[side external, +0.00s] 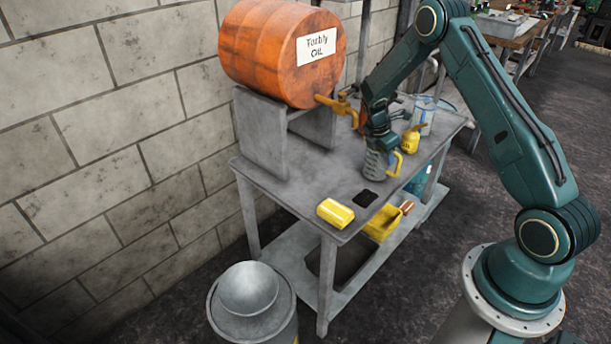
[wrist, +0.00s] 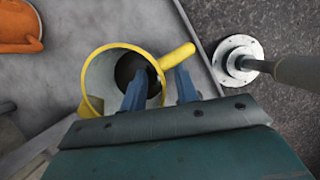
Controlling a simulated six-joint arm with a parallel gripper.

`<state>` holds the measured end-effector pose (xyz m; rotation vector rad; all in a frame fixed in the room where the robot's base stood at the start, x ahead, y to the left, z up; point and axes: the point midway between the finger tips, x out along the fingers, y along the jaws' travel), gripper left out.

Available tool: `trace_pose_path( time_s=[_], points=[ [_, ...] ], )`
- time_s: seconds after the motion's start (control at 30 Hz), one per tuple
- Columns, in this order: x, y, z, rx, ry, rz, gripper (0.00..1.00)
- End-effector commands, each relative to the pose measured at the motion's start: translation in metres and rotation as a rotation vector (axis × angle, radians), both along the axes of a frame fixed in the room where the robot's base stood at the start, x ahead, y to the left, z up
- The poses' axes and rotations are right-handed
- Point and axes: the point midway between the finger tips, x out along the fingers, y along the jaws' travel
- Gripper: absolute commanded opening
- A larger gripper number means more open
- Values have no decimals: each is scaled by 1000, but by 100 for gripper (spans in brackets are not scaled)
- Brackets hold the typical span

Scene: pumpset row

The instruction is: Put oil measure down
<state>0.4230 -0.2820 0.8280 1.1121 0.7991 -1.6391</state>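The oil measure is a grey jug (side external: 376,163) with a yellow handle, upright at the right part of the grey bench. I cannot tell whether its base touches the bench top. In the wrist view I look down into the measure (wrist: 98,82), with its yellow rim, dark inside and handle pointing up and right. My gripper (wrist: 160,78) is over its rim on the handle side, with its blue fingers apart. One finger overlaps the mouth, the other is outside beside the handle. In the side view my gripper (side external: 380,143) is just above the measure.
A yellow oil can (side external: 411,140) and a pale container (side external: 424,112) stand right of the measure. A dark square (side external: 366,198) and yellow block (side external: 335,213) lie at the front.

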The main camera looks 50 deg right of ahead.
Motion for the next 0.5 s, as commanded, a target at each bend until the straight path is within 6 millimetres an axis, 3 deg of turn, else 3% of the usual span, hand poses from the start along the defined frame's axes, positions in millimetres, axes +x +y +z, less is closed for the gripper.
trace_pose_path(
  time_s=[0.3,0.5],
  points=[
    [6,14,39,-1,-4,1,30],
    [7,20,53,-1,-2,1,30]
  ],
)
